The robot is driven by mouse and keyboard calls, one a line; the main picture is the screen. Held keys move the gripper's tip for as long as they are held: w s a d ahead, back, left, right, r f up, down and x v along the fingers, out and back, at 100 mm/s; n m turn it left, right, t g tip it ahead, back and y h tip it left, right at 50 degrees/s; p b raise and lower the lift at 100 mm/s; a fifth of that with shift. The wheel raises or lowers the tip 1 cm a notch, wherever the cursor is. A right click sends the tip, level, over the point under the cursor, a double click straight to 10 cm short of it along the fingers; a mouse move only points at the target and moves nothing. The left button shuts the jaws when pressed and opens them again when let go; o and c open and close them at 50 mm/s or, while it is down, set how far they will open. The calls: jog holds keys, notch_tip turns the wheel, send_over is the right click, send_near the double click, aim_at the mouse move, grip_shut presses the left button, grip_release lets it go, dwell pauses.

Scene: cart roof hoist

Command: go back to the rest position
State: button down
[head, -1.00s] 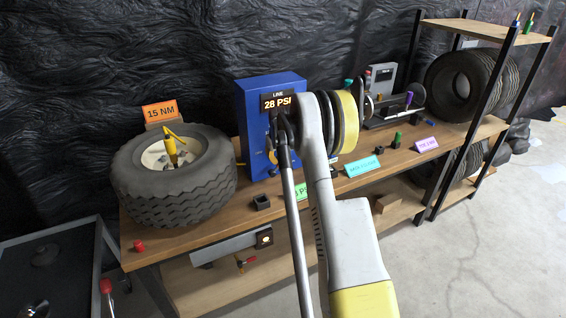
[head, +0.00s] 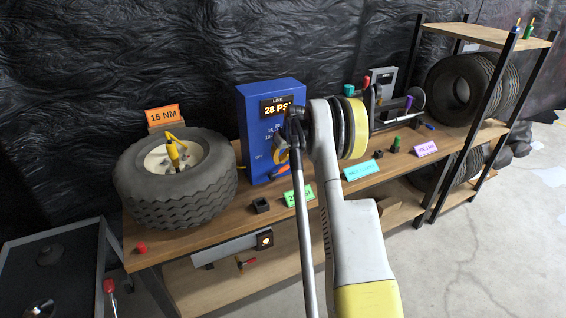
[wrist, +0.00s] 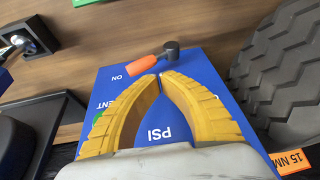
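My gripper (wrist: 161,78) has two yellow ribbed fingers whose tips meet, with nothing visible between them. It is in front of the blue line panel (wrist: 190,72), which also stands on the bench in the head view (head: 255,150) and reads 28 PSI. An orange lever with a dark end (wrist: 146,62) lies just beyond the fingertips in the wrist view. I cannot tell whether the tips touch it. In the head view my arm hides most of the gripper.
A tyre (head: 180,205) with a yellow tool stands left of the panel, by the 15 NM sign (head: 163,115). The wooden bench (head: 225,215) bears small holders and signs. A shelf rack (head: 475,33) with tyres stands right.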

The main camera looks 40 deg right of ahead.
jog(key=p+v, duration=0.3)
jog(key=v, duration=0.8)
jog(key=s+a+r, duration=0.4)
jog(key=a+r, duration=0.2)
jog(key=a, duration=0.2)
jog(key=s+a+r+n+t, duration=0.1)
jog(key=s+a+r, duration=0.3)
jog(key=a, duration=0.5)
jog(key=s+a+r, duration=0.3)
jog(key=a+r, duration=0.4)
jog(key=a, duration=0.1)
jog(key=s+a+f, duration=0.2)
jog(key=s+a, duration=0.5)
jog(key=s, duration=0.3)
jog(key=s+a+f+n+t, duration=0.1)
jog(key=s+a+f, duration=0.1)
jog(key=s+a, duration=0.6)
jog(key=s, duration=0.3)
jog(key=shift+t, duration=0.3)
